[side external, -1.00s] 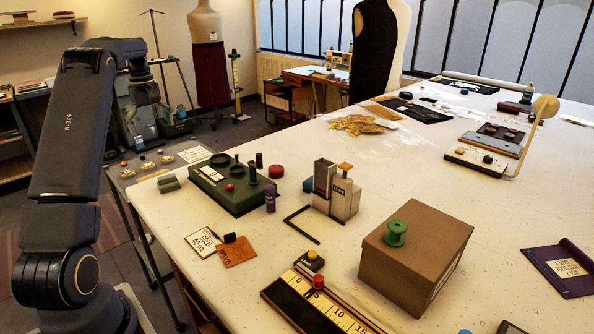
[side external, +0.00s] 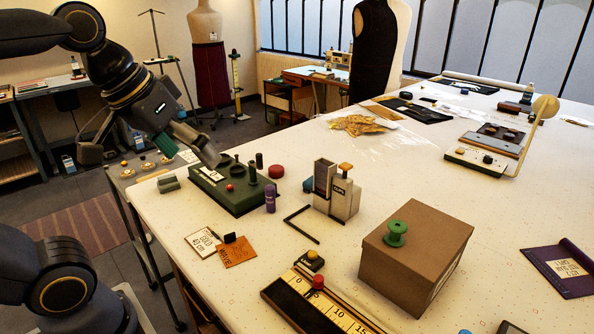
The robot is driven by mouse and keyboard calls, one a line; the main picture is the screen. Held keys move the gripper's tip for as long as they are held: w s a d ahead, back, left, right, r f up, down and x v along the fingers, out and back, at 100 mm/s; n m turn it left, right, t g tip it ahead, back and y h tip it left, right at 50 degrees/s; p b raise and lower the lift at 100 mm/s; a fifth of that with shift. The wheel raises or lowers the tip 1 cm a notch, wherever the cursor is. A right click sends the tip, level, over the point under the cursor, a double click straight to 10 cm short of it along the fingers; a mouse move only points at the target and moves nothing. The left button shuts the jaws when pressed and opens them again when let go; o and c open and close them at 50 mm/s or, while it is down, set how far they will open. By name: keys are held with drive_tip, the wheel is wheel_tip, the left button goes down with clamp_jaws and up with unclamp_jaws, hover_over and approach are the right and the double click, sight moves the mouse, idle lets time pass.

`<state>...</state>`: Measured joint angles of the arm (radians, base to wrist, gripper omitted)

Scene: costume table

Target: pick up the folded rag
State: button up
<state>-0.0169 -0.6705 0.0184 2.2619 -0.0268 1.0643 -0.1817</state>
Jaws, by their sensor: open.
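A small grey-green folded piece (side external: 168,184), which looks like the folded rag, lies near the left corner of the white table (side external: 330,150). It is small in the side view, so its folds are hard to make out. My gripper (side external: 150,157) is open and empty, with its fingers spread wide. It appears above and a little behind the rag in the picture, not touching it. One finger shows left of the rag and the other to its right, by the green tray; their exact height is unclear.
A green tray (side external: 232,199) with dark pegs stands right of the rag. Gold and orange cards (side external: 238,251), a cardboard box (side external: 416,262) with a green spool, a ruler tray (side external: 315,305) and a purple folder (side external: 560,270) lie farther right. A side table (side external: 128,175) holds small items.

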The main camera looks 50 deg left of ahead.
wheel_tip(320, 180, down, 6)
drive_tip(key=s+m, duration=0.2)
drive_tip(key=shift+d+f, duration=0.15)
drive_tip(key=shift+f, duration=0.05)
drive_tip(key=shift+r+m, duration=0.1)
drive_tip(key=shift+m, duration=0.2)
drive_tip(key=shift+c, duration=0.2)
